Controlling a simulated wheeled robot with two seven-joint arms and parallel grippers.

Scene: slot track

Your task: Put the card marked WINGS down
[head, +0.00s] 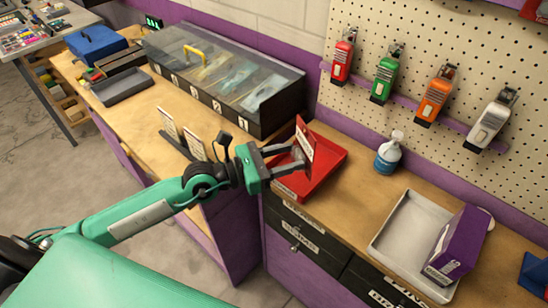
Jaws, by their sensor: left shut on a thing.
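My left gripper (296,157) is shut on a small card (305,139) with a red back and a pale face. The card stands roughly upright between the fingers, over the red tray (328,168). Its lettering is too small to read, and the fingers hide part of it. I cannot tell whether its lower edge touches the tray. Two pale cards, one on the left (169,123) and one nearer the gripper (194,143), stand in a dark slotted track (176,145) on the wooden bench. My right gripper is not in view.
A clear-lidded case (225,75) with a yellow handle stands behind the track. Slot-car controllers hang on the pegboard. Bare bench lies left of the track.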

